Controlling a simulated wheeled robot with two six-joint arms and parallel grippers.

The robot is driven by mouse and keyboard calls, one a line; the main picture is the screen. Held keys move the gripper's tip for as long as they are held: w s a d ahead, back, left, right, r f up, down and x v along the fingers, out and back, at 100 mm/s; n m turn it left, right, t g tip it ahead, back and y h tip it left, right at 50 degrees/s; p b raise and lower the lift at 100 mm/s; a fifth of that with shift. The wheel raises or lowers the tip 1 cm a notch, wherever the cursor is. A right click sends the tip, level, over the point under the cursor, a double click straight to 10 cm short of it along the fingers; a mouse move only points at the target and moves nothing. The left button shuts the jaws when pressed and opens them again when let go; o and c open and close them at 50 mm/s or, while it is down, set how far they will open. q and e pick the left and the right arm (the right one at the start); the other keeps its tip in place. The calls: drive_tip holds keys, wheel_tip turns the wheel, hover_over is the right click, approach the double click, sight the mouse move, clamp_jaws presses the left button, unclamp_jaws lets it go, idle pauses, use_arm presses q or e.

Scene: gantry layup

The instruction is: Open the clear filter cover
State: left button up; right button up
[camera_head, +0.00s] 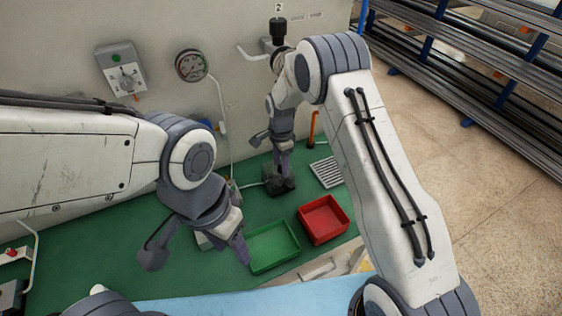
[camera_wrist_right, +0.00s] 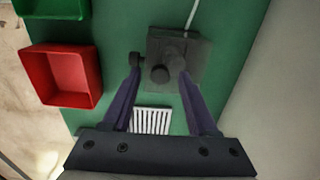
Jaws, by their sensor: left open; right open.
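I cannot make out a clear filter cover in either view. A dark block-shaped unit (camera_head: 279,181) with round knobs stands on the green bench by the wall; it also shows from above in the right wrist view (camera_wrist_right: 192,50). My right gripper (camera_head: 271,149) is open above this unit. In the right wrist view my right gripper's fingertips (camera_wrist_right: 159,77) lie in front of the unit's near side, with nothing between them; contact cannot be told. My left gripper (camera_head: 197,248) is open and empty over the green bench, left of the green tray.
A green tray (camera_head: 272,262) and a red tray (camera_head: 323,240) lie on the green bench (camera_head: 95,252). A white slotted grate (camera_head: 327,172) is beside the dark unit. A gauge (camera_head: 191,66) and a switch box (camera_head: 121,68) are on the wall. A rack of bars stands right.

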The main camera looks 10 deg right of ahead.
drive_tip(key=shift+f, duration=0.1)
clamp_jaws()
idle(1.4)
